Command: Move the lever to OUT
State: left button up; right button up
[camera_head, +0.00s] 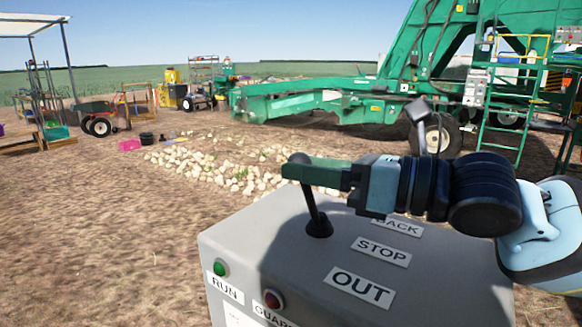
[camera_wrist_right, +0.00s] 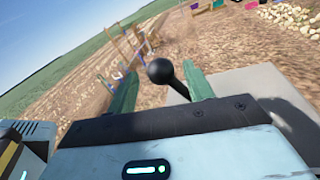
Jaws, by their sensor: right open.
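The black lever (camera_head: 316,207) with a round knob rises from a boot on the grey control box (camera_head: 270,235). It leans to the left, away from the BACK, STOP and OUT labels; the OUT label (camera_head: 359,287) is nearest me. My right gripper (camera_head: 302,170) reaches in from the right at knob height. In the right wrist view, the knob (camera_wrist_right: 160,71) stands between the two green fingers of the right gripper (camera_wrist_right: 165,88), with gaps on both sides. The gripper is open. My left gripper is not in view.
The box front has a green light (camera_head: 221,267) marked RUN and a red button (camera_head: 272,299). Open dirt lies left of the box.

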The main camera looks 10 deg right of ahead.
jog(key=shift+v, duration=1.8)
